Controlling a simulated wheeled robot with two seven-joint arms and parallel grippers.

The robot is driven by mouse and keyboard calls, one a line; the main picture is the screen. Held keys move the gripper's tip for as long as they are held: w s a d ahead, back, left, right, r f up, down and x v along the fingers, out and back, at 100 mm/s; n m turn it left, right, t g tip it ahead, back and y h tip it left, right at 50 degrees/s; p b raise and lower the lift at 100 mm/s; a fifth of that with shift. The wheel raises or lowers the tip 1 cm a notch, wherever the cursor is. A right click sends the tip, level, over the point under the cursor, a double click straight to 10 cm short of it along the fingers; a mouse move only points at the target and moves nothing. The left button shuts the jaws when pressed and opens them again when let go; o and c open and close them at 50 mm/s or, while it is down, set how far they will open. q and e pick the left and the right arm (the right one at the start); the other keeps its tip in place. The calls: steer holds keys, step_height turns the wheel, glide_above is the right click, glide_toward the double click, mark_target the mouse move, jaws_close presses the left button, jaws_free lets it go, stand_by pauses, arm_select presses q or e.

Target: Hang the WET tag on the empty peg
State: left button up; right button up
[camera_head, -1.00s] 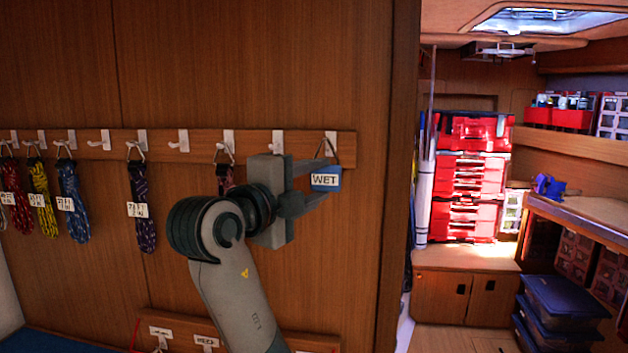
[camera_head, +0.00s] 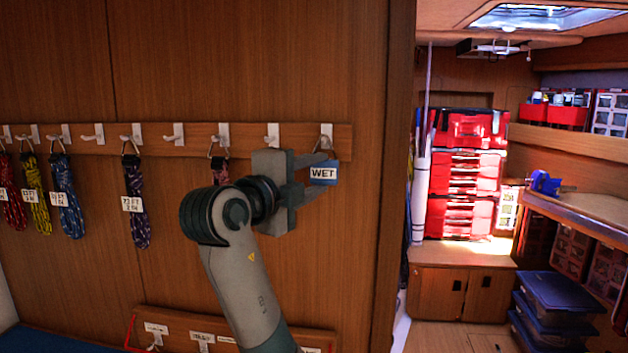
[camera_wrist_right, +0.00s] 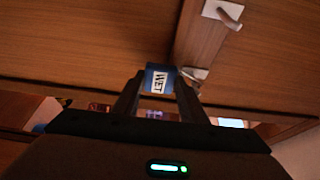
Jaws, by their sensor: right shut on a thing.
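The WET tag (camera_head: 323,174) is a blue tag with a white label, and it also shows in the wrist view (camera_wrist_right: 158,79). My right gripper (camera_head: 310,177) is shut on it, with the fingers reaching in from the left. The tag is just below the rightmost peg (camera_head: 326,136) on the wooden rail. Its dark loop rises to the peg; I cannot tell whether the loop is over the peg or in front of it. In the wrist view that peg (camera_wrist_right: 196,73) shows close beside the tag. My left gripper is not in view.
Several coiled lines with labels hang from pegs to the left, such as a blue one (camera_head: 67,195). A bare peg (camera_head: 272,136) is next to the rightmost one. A red-edged board or tray (camera_head: 172,318) with labels is below. Red cases (camera_head: 465,175) stand at right.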

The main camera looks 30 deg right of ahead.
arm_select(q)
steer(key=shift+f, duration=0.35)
arm_select(e)
steer(key=shift+f, duration=0.1)
stand_by(0.4)
steer(key=o, duration=1.1)
steer(key=shift+o, duration=0.2)
arm_select(q)
steer(key=shift+b, duration=0.3)
arm_select(e)
steer(key=shift+a, duration=0.1)
steer(key=shift+s+a+f+b, duration=0.1)
steer(key=shift+s+a+b, duration=0.25)
steer(key=shift+a, duration=0.2)
arm_select(q)
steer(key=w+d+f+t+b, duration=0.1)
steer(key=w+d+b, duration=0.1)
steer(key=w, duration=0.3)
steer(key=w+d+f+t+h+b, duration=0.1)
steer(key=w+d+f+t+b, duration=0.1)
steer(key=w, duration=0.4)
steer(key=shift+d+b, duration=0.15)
steer(key=shift+b, duration=0.75)
arm_select(e)
steer(key=v, duration=1.6)
